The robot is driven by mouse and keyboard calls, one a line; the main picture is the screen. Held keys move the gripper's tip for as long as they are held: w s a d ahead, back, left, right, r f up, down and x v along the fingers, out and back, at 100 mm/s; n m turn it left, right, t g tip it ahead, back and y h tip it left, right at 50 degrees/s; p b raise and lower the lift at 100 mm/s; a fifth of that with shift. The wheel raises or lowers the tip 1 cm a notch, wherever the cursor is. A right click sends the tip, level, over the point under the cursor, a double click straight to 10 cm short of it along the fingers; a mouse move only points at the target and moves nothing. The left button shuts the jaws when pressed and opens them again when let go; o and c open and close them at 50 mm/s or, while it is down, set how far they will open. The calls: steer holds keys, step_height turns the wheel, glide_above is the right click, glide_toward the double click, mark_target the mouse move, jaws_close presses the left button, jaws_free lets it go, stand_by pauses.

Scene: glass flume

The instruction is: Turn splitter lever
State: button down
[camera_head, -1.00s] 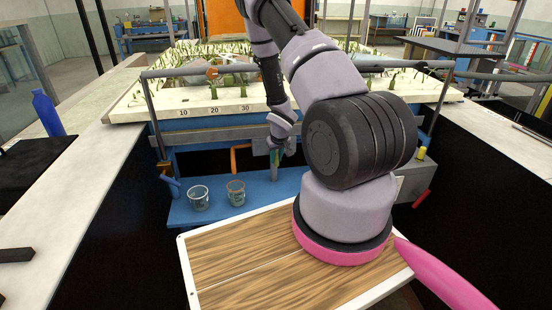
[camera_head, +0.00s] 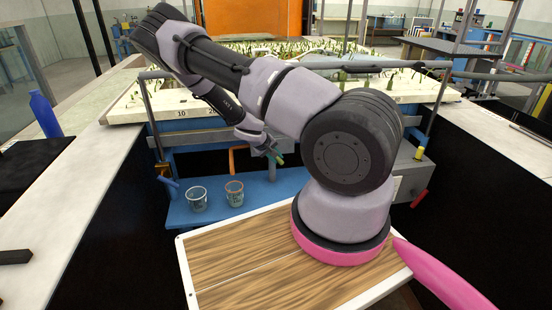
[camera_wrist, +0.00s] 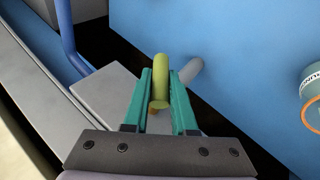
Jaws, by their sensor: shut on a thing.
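The splitter lever shows in the wrist view as a yellow-green rounded handle (camera_wrist: 160,78) between the two green fingers. My gripper (camera_wrist: 160,88) is shut on it, with a finger on each side. In the head view my gripper (camera_head: 275,156) is at the front of the flume, above the blue shelf, and tilted. The lever cannot be told apart from the fingers there. Behind the handle in the wrist view are a grey rod (camera_wrist: 191,70) and a grey block (camera_wrist: 108,92).
An orange bent pipe (camera_head: 232,160) is close by. The flume bed (camera_head: 160,113) and a grey rail lie behind.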

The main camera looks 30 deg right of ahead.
stand_by(0.4)
steer(key=c, duration=0.7)
jaws_free()
steer(key=shift+c, duration=0.2)
steer(key=v, duration=1)
steer(key=shift+a+r, duration=0.3)
steer(key=shift+s, duration=0.1)
